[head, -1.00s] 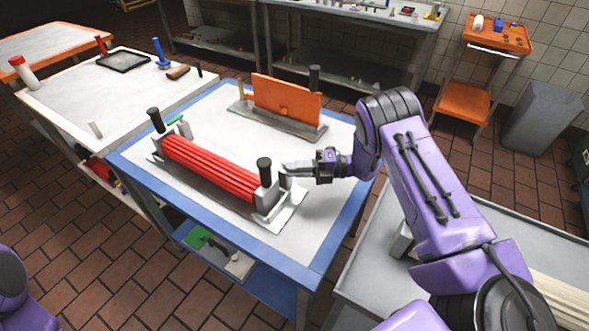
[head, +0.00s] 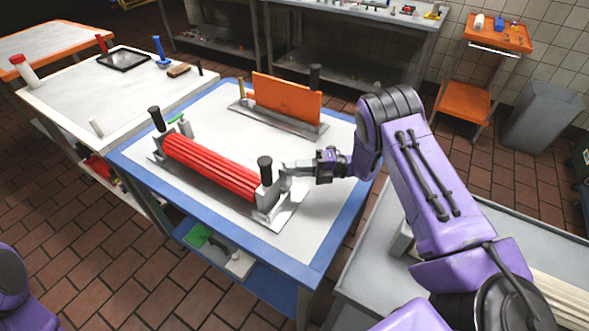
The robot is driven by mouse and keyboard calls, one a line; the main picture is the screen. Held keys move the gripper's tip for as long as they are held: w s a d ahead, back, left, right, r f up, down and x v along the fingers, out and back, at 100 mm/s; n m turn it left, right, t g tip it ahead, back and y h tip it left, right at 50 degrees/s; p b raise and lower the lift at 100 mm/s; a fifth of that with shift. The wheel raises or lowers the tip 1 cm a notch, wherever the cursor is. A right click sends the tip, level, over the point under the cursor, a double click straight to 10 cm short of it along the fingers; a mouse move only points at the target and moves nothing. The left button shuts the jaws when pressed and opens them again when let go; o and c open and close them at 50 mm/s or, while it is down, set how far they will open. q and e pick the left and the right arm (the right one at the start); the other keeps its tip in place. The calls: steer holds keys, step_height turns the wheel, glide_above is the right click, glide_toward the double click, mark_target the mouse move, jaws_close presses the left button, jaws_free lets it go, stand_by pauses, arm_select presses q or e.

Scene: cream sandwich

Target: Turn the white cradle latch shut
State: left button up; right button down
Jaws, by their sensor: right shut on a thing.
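A red ribbed roll (head: 212,167) lies in a grey metal cradle (head: 272,222) along the front of the blue-edged table. A black knob (head: 265,164) stands at the cradle's right end and another (head: 156,115) at its left end. My right gripper (head: 287,170) is at the right end, just beside the knob, shut on a small pale part that looks like the white cradle latch (head: 285,186). The fingers partly hide the latch, and its exact angle is hard to tell. My left gripper is out of view; only a purple arm part shows at lower left.
An orange panel (head: 287,100) stands in a second grey holder with a black knob (head: 315,76) behind the red roll. The white tabletop (head: 215,115) between them is clear. A white table (head: 60,95) with a tray and tools stands at left.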

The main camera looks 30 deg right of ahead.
steer(key=shift+d, duration=0.1)
stand_by(0.5)
steer(key=c, duration=1.5)
jaws_free()
steer(key=b+v, duration=0.3)
steer(key=v, duration=0.7)
steer(key=shift+s+d, duration=0.1)
steer(key=shift+d, duration=0.15)
